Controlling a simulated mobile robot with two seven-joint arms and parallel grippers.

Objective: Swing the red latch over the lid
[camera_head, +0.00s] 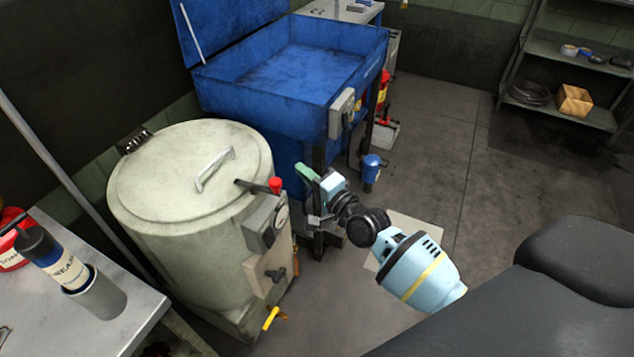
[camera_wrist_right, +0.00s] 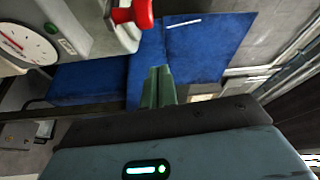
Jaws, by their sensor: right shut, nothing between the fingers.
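The round pale lid (camera_head: 185,165) lies closed on the grey-green drum, with a metal handle on top. The red latch (camera_head: 275,185) is at the lid's right edge. Its dark bar reaches from the red knob left to the lid's rim. My right gripper (camera_head: 306,172), with green fingers, is shut and empty, just right of the red knob and apart from it. In the right wrist view the shut fingers (camera_wrist_right: 158,82) point up the picture, and the red latch (camera_wrist_right: 135,15) shows above and left of them. My left gripper is out of view.
A dial and a grey box (camera_head: 265,225) are on the drum's front, above a yellow-handled valve (camera_head: 271,318). A blue wash tank (camera_head: 290,85) stands close behind. A metal table (camera_head: 95,320) with a grease tube is at left. The floor at right is mostly clear.

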